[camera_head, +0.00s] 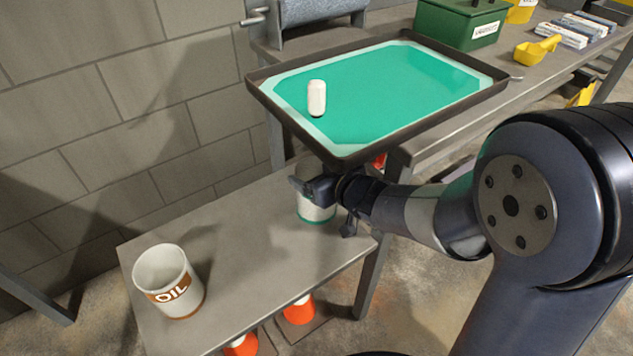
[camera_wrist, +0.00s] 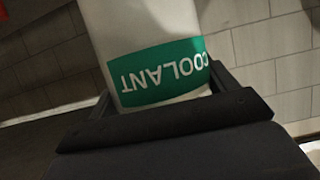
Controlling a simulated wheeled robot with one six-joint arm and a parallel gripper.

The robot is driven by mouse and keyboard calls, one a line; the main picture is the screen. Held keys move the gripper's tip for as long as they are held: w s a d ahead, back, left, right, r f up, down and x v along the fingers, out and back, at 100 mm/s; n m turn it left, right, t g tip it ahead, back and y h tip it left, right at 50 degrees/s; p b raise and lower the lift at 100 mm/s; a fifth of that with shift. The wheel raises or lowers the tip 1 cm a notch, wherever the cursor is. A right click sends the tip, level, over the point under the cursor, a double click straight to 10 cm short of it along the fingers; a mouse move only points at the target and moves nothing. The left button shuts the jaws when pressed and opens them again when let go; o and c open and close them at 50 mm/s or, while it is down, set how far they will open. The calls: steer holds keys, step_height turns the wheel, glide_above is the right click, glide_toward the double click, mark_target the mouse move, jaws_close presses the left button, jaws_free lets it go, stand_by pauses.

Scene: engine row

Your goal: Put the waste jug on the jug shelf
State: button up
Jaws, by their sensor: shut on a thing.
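A white jug with a green band (camera_head: 317,213) stands upright over the right end of a low grey shelf (camera_head: 235,240). My gripper (camera_head: 312,188) is shut around it. In the wrist view the jug's green band (camera_wrist: 160,75) reads COOLANT, upside down, between my two fingers (camera_wrist: 165,108). A second white jug with a brown OIL band (camera_head: 168,282) stands at the shelf's left end, apart from my gripper. No label reading waste shows. The held jug's top is partly hidden below the tray corner, and I cannot tell whether its base touches the shelf.
Orange-red objects (camera_head: 299,310) sit beneath the shelf. The shelf's middle is clear.

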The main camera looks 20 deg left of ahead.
steer(key=shift+f+b, duration=0.3)
steer(key=shift+f, duration=0.65)
steer(key=shift+f, duration=0.2)
steer(key=o, duration=1.3)
steer(key=shift+r, duration=0.1)
steer(key=shift+r, duration=0.2)
steer(key=shift+p+v, duration=2.45)
steer(key=shift+v, duration=3.55)
